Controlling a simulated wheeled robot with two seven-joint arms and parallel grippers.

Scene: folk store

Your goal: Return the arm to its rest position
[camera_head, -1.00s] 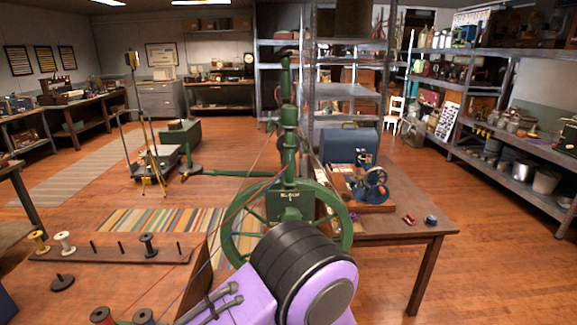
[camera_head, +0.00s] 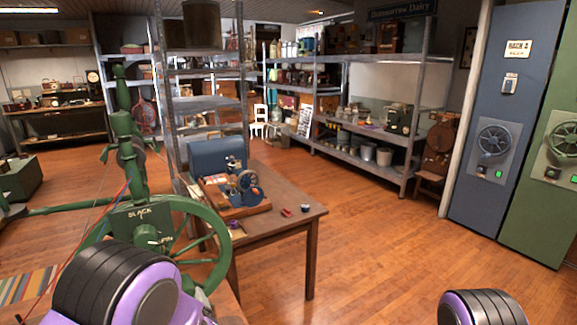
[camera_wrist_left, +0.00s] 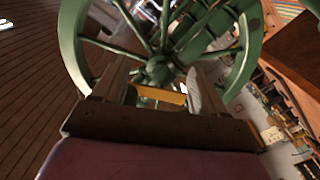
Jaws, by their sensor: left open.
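My left gripper (camera_wrist_left: 158,84) shows in the left wrist view, its two fingers apart with a gap between them. A green spoked wheel (camera_wrist_left: 75,45) fills the upper part of that view beyond the fingertips, and a small yellowish piece shows through the gap. I cannot tell whether the fingers touch the wheel. In the head view, my left arm's purple and black joint is at the bottom left, in front of the green spinning wheel (camera_head: 146,217). The left gripper is hidden there. A purple and black joint of my right arm shows at the bottom right edge; its gripper is out of view.
A wooden table (camera_head: 290,221) with a blue box (camera_head: 214,157) and a small machine (camera_head: 246,184) stands right of the spinning wheel. Metal shelves (camera_head: 350,150) and tall blue (camera_head: 490,195) and green (camera_head: 545,225) cabinets are farther back. The floor (camera_head: 390,250) at centre right is clear.

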